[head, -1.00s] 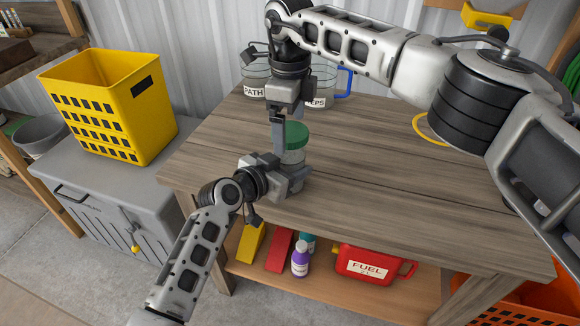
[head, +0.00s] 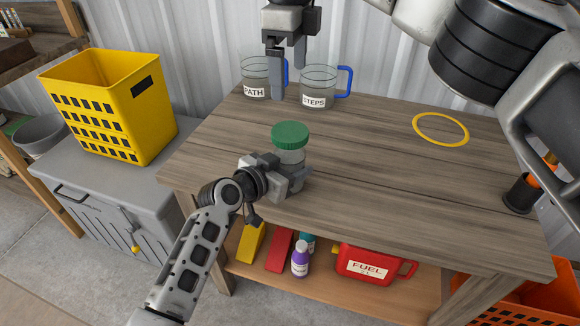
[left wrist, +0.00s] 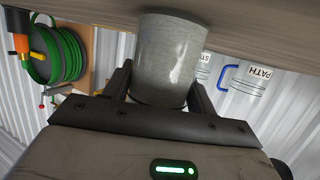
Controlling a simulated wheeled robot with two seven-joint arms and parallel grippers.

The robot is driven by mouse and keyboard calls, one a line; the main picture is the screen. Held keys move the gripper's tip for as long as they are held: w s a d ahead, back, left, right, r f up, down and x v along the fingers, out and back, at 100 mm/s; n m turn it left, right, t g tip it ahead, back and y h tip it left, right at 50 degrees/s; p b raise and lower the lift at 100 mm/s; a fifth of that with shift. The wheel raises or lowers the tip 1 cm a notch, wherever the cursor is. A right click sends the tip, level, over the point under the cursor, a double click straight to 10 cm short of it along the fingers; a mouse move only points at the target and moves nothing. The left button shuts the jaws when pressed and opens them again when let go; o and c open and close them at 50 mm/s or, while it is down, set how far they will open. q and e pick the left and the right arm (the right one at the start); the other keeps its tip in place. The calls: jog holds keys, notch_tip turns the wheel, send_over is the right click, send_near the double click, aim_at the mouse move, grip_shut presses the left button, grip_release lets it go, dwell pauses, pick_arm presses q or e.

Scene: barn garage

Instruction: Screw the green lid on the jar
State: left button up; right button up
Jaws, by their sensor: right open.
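The clear jar (head: 291,157) stands upright near the front left of the wooden table, with the green lid (head: 291,134) seated on its top. Whether the lid is fully tight cannot be told. My left gripper (head: 291,176) is around the jar's lower part, its fingers on both sides of it. The left wrist view shows the jar's grey glass wall (left wrist: 170,60) between these two fingers (left wrist: 160,88). My right gripper (head: 284,88) is open and empty, raised above the table behind the jar, in front of the mugs.
Two mugs with blue handles, labelled PATH (head: 256,78) and STEPS (head: 316,88), stand at the table's back. A yellow ring (head: 441,128) lies at the right. The table's middle is clear. A yellow basket (head: 112,105) stands on the grey cabinet at left.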

pick_arm(q)
jog(key=o, duration=0.4)
jog(key=v, duration=1.6)
